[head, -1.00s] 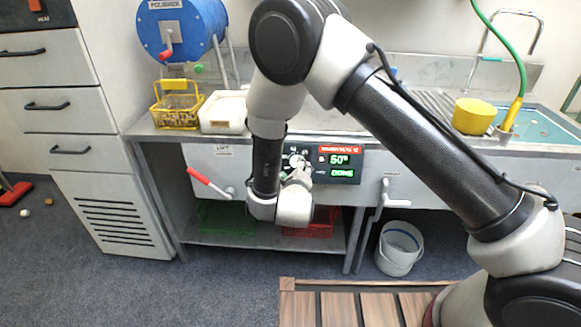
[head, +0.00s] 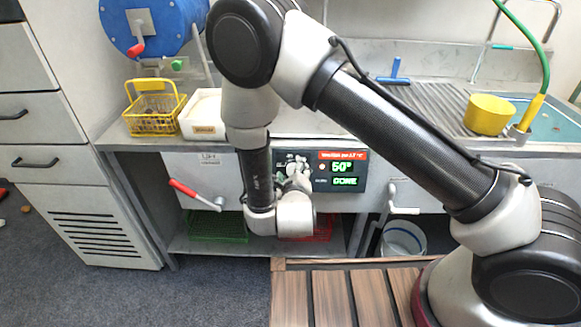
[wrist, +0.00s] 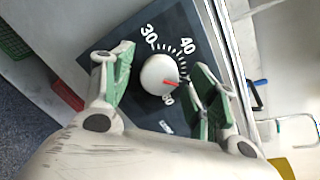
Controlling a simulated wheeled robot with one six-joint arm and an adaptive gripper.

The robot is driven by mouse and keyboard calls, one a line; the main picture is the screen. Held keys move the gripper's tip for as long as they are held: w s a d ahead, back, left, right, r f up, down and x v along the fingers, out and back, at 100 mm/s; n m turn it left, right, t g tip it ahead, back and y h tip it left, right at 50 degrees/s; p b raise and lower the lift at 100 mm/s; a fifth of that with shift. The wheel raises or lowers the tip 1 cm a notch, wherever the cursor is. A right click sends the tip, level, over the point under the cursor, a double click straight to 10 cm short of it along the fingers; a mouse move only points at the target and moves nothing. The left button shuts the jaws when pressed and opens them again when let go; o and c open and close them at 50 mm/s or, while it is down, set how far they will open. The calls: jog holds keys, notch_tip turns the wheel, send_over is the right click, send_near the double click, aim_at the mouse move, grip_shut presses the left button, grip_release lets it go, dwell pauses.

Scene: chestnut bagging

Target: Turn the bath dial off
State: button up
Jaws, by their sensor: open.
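The bath dial (wrist: 158,75) is a round pale knob with a red pointer on a dark panel, clear in the wrist view. Numbers 30 and 40 are readable on its scale, and the pointer is turned past 40 toward a partly hidden number. My gripper (wrist: 160,88) is open, with one green-padded finger on each side of the knob; I cannot tell whether they touch it. In the head view the control panel (head: 345,185) shows a green 50° and a lower green word that looks like DONE. My gripper (head: 298,178) partly covers the dial there.
A red-handled lever (head: 190,192) is left of the panel, and a white crank (head: 403,205) is right. A yellow basket (head: 152,125) and white box (head: 203,115) stand on the counter. Green (head: 218,232) and red crates sit on the lower shelf. A bucket (head: 404,238) stands below.

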jog(key=shift+c, duration=0.3)
jog(key=c, duration=1)
